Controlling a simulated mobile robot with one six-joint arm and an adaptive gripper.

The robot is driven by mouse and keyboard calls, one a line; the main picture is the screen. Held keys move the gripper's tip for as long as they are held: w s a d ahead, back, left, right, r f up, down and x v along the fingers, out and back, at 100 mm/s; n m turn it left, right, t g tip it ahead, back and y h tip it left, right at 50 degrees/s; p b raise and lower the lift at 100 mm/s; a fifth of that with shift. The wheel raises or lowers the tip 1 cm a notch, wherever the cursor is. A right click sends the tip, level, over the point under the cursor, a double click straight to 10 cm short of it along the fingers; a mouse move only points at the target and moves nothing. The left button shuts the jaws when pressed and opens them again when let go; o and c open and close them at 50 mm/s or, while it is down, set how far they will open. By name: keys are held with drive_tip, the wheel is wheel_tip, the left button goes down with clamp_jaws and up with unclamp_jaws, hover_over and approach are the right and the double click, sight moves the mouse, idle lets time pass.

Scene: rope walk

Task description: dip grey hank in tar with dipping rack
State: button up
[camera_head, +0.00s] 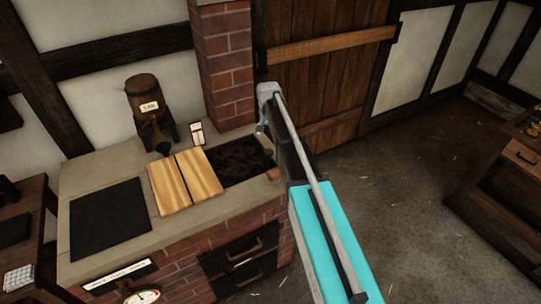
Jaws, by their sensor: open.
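I cannot make out a grey hank or a dipping rack in this view. A small dark wooden cask (143,92) with a white label stands at the back of the brick hearth; its lettering is too small to read surely. A two-part pale wooden lid (186,180) lies on the hearth top. To its right is a dark, rough-surfaced opening (238,162); I cannot tell whether it holds tar or coals. My arm reaches in from the lower right over the hearth's right end. My gripper's fingers are not visible; the arm's end is partly hidden behind its own links.
A flat black plate (110,220) covers the hearth's left part. A brick chimney (223,60) rises behind. A dark table (22,190) stands at left, a wooden bench (500,190) at right. Open floor (420,190) lies between, before a plank door (325,70).

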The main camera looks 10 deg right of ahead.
sight(268, 151)
drive_tip(key=shift+f+b, duration=4.6)
drive_tip(key=shift+f, duration=0.3)
clamp_jaws()
drive_tip(key=shift+r, duration=0.15)
